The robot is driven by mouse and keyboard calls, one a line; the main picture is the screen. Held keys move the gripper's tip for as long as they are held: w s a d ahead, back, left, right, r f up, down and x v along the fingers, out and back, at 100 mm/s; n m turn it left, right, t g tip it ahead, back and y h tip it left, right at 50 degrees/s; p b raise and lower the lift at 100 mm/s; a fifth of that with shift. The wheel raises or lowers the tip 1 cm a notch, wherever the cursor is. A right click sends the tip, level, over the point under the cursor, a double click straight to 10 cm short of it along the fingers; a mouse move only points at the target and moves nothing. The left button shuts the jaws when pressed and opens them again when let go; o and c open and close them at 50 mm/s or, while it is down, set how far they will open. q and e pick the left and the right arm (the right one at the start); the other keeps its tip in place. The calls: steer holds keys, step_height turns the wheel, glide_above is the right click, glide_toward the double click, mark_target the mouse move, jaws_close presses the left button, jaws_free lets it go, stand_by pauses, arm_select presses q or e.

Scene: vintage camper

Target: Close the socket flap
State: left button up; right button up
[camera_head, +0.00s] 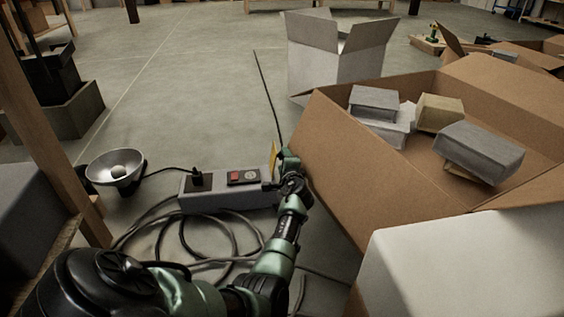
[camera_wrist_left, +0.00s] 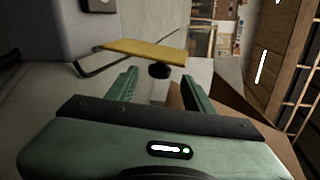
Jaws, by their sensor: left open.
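A grey power strip (camera_head: 228,192) lies on the floor, with a red switch, a round socket and a black plug in its left end. Its yellow socket flap (camera_head: 273,158) stands up at the right end, open. In the left wrist view the flap (camera_wrist_left: 145,51) is a flat yellow plate just beyond my fingertips, beside the grey strip body (camera_wrist_left: 45,25). My left gripper (camera_wrist_left: 160,80) is open, with nothing between its green fingers. In the head view the left gripper (camera_head: 287,163) is right beside the flap, partly hidden by my wrist. My right gripper is not in view.
A large open cardboard box (camera_head: 345,165) with several grey packages stands close to the right of my gripper. A white box (camera_head: 335,60) stands behind. A round metal lamp (camera_head: 115,168) lies left of the strip. Loops of black cable (camera_head: 185,240) lie in front.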

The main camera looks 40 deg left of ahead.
arm_select(q)
steer(key=b+x, duration=0.1)
steer(key=x, duration=0.1)
steer(key=b+x, duration=0.1)
steer(key=x, duration=0.1)
steer(key=shift+d+f+b, duration=0.1)
steer(key=shift+f+b, duration=0.15)
steer(key=shift+b, duration=0.05)
steer(key=shift+w+a+b, duration=0.3)
steer(key=shift+a, duration=0.1)
steer(key=shift+r, duration=0.1)
jaws_close()
stand_by(0.7)
